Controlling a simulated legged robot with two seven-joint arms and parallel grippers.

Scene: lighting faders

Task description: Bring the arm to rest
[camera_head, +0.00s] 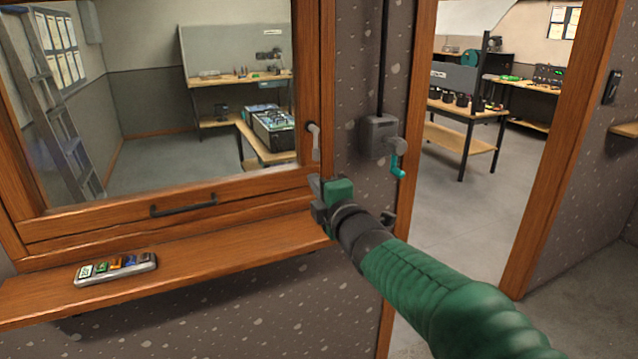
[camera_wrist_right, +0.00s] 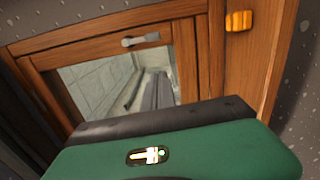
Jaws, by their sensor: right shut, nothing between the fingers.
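My right arm comes in from the lower right of the head view. Its green and dark gripper (camera_head: 320,205) is shut and empty, in front of the right end of the wooden sill (camera_head: 200,256) and near the window frame's lower right corner. Whether it touches the frame I cannot tell. A small grey panel with coloured faders (camera_head: 116,269) lies on the sill at the left, well apart from the gripper. In the right wrist view, my green gripper housing fills the bottom and the fingertips are hidden. My left arm is not in view.
The wooden window (camera_head: 170,190) has a dark bar handle (camera_head: 183,206) and a grey side handle (camera_head: 313,140). A grey wall box (camera_head: 379,137) with a teal-tipped lever (camera_head: 398,165) sits above my gripper, beside the open doorway. An orange block (camera_wrist_right: 239,21) shows in the wrist view.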

